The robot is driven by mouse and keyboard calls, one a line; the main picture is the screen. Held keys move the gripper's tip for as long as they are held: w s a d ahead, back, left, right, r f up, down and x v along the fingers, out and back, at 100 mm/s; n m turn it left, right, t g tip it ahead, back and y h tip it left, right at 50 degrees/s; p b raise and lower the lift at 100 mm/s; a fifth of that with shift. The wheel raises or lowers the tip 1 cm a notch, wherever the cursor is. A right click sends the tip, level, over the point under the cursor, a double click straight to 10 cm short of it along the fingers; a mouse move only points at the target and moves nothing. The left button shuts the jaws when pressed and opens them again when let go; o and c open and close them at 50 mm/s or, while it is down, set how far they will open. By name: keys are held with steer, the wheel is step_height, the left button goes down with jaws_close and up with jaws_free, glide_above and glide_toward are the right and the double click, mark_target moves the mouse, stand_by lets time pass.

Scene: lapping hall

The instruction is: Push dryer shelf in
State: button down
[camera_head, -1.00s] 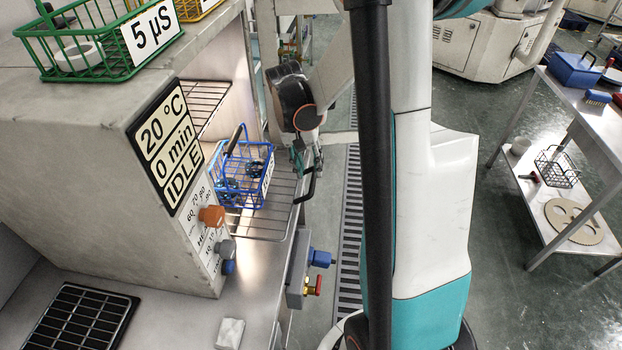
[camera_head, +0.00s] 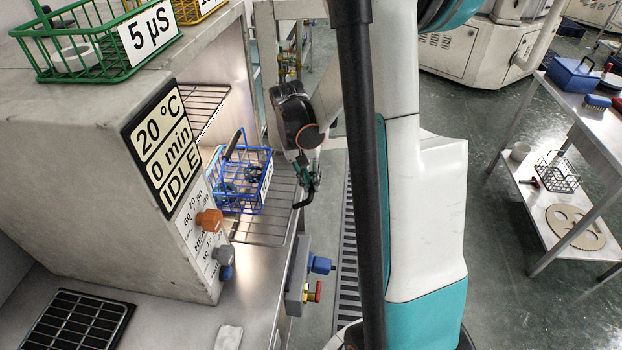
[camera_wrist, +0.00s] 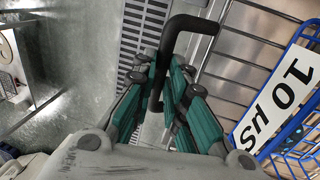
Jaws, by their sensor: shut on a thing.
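The dryer (camera_head: 85,175) is the grey metal cabinet at the left, with a display reading 20 °C, 0 min, IDLE. Its wire shelf (camera_head: 262,230) sticks out from the open side towards the right; it also shows in the wrist view (camera_wrist: 232,75). A blue wire basket (camera_head: 235,200) labelled 10 µS stands on the shelf; it is at the right in the wrist view (camera_wrist: 268,158). My gripper (camera_wrist: 162,90), with teal fingers, is shut around the shelf's black bent handle (camera_wrist: 180,24). In the head view, my gripper (camera_head: 306,186) is small and partly hides the handle.
A second wire rack (camera_head: 203,105) sits deeper in the dryer. Green (camera_head: 95,60) and yellow baskets stand on top.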

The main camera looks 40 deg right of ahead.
steer(key=w+a, duration=0.6)
steer(key=w, duration=0.1)
steer(key=w+a, duration=0.3)
steer(key=w, duration=0.1)
steer(key=shift+a, duration=0.35)
steer(key=c, duration=1.6)
jaws_free()
step_height(320, 180, up, 7)
steer(key=w+a, duration=0.1)
steer(key=shift+r, duration=0.15)
